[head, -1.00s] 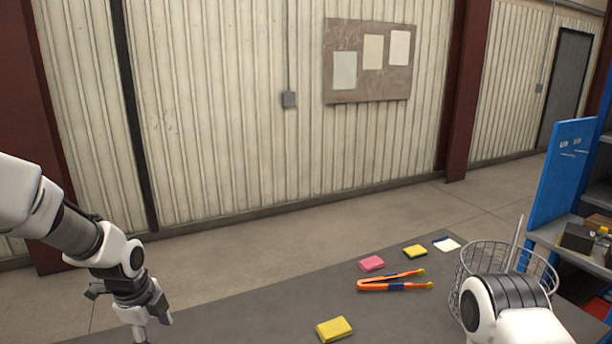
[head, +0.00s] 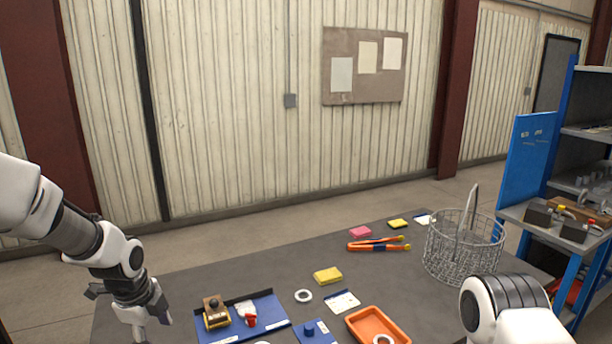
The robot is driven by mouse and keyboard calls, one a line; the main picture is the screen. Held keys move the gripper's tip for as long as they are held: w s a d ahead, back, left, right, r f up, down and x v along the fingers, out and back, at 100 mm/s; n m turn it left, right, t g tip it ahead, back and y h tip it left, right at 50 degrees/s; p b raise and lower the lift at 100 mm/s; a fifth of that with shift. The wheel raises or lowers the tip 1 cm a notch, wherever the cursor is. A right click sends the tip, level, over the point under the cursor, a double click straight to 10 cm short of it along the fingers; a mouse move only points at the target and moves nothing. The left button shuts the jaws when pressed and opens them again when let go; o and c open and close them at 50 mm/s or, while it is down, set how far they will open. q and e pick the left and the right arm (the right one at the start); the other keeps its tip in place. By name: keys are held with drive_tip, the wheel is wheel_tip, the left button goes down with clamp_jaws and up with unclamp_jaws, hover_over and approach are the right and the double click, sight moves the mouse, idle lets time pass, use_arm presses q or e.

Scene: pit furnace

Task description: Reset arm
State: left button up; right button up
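My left arm comes in from the left. Its gripper (head: 140,308) hangs at the lower left, beside the left edge of the grey table (head: 215,278). The fingers are seen side-on and partly cut by the bottom edge, so I cannot tell whether they are open. No held thing shows there. Of my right arm, only a white and dark link shows at the lower right. The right gripper is outside the frame.
A wire basket (head: 464,248) stands at the table's right. Orange-handled tongs (head: 376,244), a yellow sponge (head: 328,276), a pink sponge (head: 360,232), a blue tray (head: 272,312) and an orange tray (head: 362,318) lie on the table. A blue shelf (head: 527,165) is at right.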

use_arm(q)
drive_tip(key=s+f+g+b, duration=0.2)
drive_tip(key=s+f+b, duration=0.1)
drive_tip(key=f, duration=0.9)
drive_tip(key=s+d+f+n+g+b, duration=0.2)
drive_tip(key=s+f+n+b, duration=0.3)
drive_tip(key=s+f, duration=1)
drive_tip(key=s+d+f+n+g+b, duration=0.25)
drive_tip(key=s+f+n, duration=0.45)
drive_tip(key=s+f, duration=0.8)
drive_tip(key=r+n+t, duration=0.1)
drive_tip(key=n, duration=0.1)
drive_tip(key=w+r+n+t, duration=0.1)
drive_tip(key=n+t, duration=0.1)
drive_tip(key=n, duration=0.1)
drive_tip(key=w+r+n+t, duration=0.1)
drive_tip(key=n, duration=0.2)
drive_tip(key=shift+w+a+r, duration=0.1)
drive_tip(key=shift+w, duration=0.1)
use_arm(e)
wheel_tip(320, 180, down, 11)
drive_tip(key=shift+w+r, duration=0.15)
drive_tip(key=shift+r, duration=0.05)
